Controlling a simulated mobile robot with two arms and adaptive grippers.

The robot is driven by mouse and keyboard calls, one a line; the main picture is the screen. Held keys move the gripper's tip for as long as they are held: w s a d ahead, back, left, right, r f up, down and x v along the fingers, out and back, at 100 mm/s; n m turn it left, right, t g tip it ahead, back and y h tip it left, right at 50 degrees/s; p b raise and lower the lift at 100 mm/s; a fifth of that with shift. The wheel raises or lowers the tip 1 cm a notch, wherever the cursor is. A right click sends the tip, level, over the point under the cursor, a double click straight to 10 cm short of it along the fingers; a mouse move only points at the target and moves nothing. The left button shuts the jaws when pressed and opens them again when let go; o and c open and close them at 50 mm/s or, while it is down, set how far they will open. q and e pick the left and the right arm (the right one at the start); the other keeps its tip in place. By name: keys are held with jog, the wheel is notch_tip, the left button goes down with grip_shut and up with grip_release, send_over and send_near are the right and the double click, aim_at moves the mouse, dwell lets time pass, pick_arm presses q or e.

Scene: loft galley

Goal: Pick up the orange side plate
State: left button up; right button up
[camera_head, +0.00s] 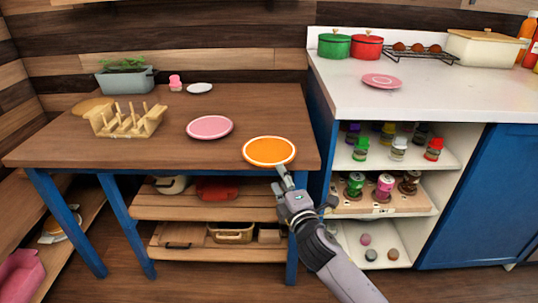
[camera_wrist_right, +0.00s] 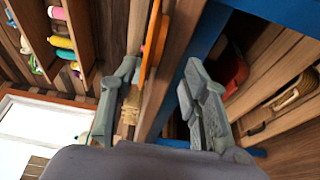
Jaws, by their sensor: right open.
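The orange side plate (camera_head: 269,151) lies flat at the front right edge of the wooden table, with a pale ring near its rim. In the right wrist view the orange plate (camera_wrist_right: 152,48) shows nearly edge-on, ahead of and between the two fingers. My right gripper (camera_head: 284,178) is just in front of the plate's near rim, at the table's front edge. In its wrist view the gripper (camera_wrist_right: 160,82) is open, its fingers on either side of the plate's line. I cannot tell whether a finger touches the plate. My left gripper is not in view.
A pink plate (camera_head: 209,127) lies left of the orange one. A white counter (camera_head: 440,95) rises at the right. The table's shelf (camera_head: 190,203) lies below.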

aim_at(275, 164)
jog(key=x, duration=0.3)
jog(key=b+x, duration=0.1)
jog(key=x, duration=0.1)
jog(key=shift+w+a+r, duration=0.1)
jog(key=shift+w+r, duration=0.1)
jog(key=shift+r, duration=0.15)
jog(key=shift+w, duration=0.2)
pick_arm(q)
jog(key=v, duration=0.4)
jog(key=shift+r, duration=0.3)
pick_arm(e)
grip_shut()
jog(key=shift+r, duration=0.1)
